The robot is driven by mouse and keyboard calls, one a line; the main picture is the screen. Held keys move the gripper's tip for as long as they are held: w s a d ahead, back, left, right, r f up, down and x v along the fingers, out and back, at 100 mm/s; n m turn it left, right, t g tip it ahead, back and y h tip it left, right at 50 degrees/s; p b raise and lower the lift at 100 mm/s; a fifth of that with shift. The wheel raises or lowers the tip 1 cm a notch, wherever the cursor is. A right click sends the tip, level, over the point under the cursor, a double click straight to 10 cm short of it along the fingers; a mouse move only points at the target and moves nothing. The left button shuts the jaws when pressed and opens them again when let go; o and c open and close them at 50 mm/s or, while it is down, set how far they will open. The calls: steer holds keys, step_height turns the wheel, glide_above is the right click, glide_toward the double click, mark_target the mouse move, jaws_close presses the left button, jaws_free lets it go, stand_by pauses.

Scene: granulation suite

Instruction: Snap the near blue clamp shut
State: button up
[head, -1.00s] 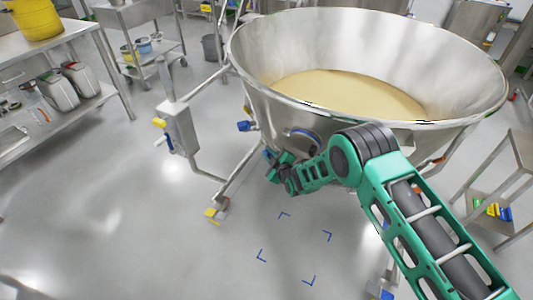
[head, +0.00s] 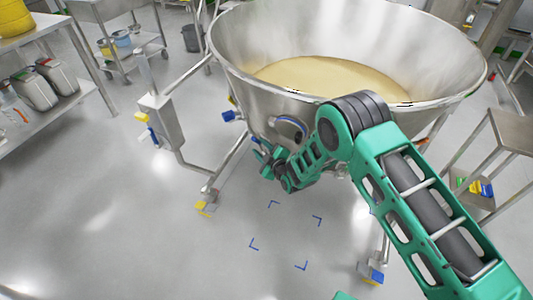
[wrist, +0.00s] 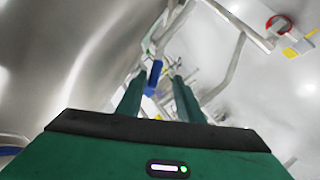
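The large steel bowl (head: 280,107) holds pale powder and stands on a tubular frame. A blue clamp-like piece (head: 229,116) sticks out from its left side in the head view. My gripper (head: 260,156) is below and right of that piece, close under the bowl wall. In the wrist view its two green fingers (wrist: 156,85) are apart, with nothing seen held. A blue piece (wrist: 154,77) shows in the gap between them, seemingly beyond the fingertips; I cannot tell whether it touches. Whether the clamp is open or shut is too small to tell.
A blue-rimmed round port (head: 292,128) is on the bowl near my arm. A steel box (head: 160,118) stands on the frame at left. A frame leg ends at a yellow-marked foot (head: 206,206). The floor with blue corner marks (head: 273,203) is clear.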

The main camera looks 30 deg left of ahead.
steer(key=shift+v, duration=2.55)
